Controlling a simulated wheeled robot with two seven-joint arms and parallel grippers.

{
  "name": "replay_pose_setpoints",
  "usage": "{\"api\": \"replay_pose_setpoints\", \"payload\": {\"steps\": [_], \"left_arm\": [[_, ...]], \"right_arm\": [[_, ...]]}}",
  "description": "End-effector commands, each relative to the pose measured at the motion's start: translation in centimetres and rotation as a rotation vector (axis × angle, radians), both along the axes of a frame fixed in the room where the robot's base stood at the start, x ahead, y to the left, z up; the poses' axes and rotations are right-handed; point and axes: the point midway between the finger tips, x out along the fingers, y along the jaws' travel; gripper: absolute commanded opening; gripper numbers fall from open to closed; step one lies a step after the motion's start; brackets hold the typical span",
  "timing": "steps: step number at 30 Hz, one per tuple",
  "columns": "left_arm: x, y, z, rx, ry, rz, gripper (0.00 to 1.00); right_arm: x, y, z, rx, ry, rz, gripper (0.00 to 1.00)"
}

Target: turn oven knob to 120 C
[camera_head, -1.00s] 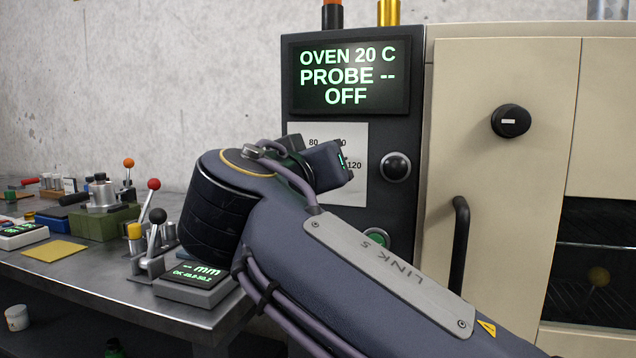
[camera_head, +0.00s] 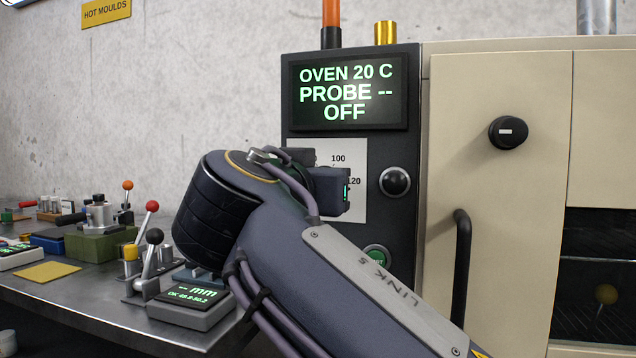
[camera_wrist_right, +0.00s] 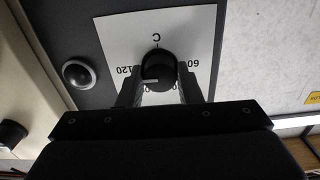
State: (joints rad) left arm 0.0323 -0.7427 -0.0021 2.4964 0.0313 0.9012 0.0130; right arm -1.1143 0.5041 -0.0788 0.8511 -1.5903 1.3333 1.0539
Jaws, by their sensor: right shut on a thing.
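The oven knob (camera_wrist_right: 158,68) is a round black knob with a white mark, in front of a white dial plate (camera_wrist_right: 195,40) on the dark control panel. In the right wrist view the plate appears upside down, with 120 at left and 60 at right. The knob's white mark lies on its left half, roughly towards the 120 side. My right gripper (camera_wrist_right: 160,92) is shut on the knob, one finger on each side. In the head view my right arm hides the knob and the gripper's fingertips. The display (camera_head: 348,92) reads OVEN 20 C, PROBE --, OFF. My left gripper is not in view.
A black ball-shaped control (camera_head: 394,182) and a green button (camera_head: 376,257) sit right of and below the plate. The oven door has a dark handle (camera_head: 461,265) and another black knob (camera_head: 508,133). A metal bench (camera_head: 75,293) with levers and a gauge stands at left.

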Motion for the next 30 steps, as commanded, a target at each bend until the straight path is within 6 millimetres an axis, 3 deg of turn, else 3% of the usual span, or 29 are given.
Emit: {"api": "replay_pose_setpoints", "payload": {"steps": [5,6,11,20,30], "left_arm": [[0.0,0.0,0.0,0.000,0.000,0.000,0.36],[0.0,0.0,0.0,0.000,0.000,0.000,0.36],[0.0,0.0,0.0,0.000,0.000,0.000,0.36],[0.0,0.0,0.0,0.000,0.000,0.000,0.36],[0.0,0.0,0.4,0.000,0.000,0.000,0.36]], "right_arm": [[0.0,0.1,-0.1,0.002,0.003,0.001,0.09],[0.0,0.1,-0.1,0.002,0.003,0.001,0.34],[0.0,0.0,-0.1,0.001,0.002,0.001,0.53],[-0.2,0.1,0.0,0.000,0.000,0.001,0.53],[-5.1,1.8,0.1,-0.001,0.000,0.005,0.53]]}}
